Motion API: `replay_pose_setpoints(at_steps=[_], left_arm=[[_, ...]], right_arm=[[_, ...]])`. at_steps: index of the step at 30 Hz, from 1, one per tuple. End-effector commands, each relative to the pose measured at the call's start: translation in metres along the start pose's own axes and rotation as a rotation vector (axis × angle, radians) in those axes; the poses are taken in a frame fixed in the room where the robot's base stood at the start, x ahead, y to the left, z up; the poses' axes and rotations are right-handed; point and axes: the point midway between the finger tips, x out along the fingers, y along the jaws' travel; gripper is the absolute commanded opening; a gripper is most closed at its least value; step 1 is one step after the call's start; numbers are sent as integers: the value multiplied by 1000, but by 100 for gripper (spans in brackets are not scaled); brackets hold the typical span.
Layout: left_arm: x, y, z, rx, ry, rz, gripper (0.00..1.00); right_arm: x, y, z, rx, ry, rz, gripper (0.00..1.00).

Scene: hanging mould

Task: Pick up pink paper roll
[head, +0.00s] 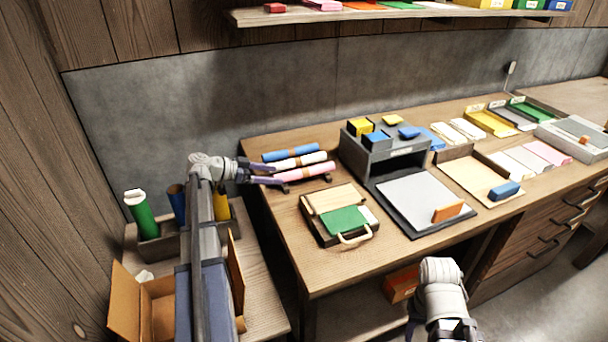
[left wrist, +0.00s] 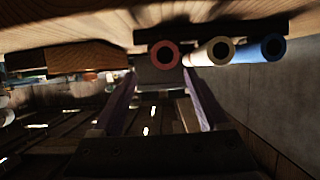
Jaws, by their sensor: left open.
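The pink paper roll (head: 308,172) lies on a dark rack at the table's left end, nearest the front of three rolls. My left gripper (head: 276,175) is open and empty at the left end of the pink roll, with its fingers pointing at it. In the left wrist view, which looks upside down, the round end of the pink roll (left wrist: 164,54) faces the camera, ahead of the spread fingers (left wrist: 163,78). I cannot tell whether the fingers touch it. My right gripper (head: 440,333) is low at the bottom edge, partly cut off.
A white roll (head: 300,160) and a blue roll (head: 290,152) lie just behind the pink one. A tray with a green block (head: 344,220) stands in front. A grey organiser (head: 385,157) stands to the right. A side bench with upright rolls (head: 141,213) is at left.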

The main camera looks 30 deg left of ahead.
Motion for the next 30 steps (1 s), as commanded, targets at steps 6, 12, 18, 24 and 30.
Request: replay_pose_setpoints(at_steps=[6,12,18,24,30], left_arm=[[22,-1,1,0,-1,2,77],[27,-1,0,0,-1,1,77],[47,-7,-2,1,-1,2,77],[74,-8,-2,0,-1,2,77],[76,-8,-4,-1,-1,0,77]], right_arm=[[10,-1,-1,0,0,0,50],[10,-1,-1,0,0,0,50],[16,-2,-1,0,0,0,50],[26,-2,-2,0,0,0,50],[25,-2,-2,0,0,0,50]])
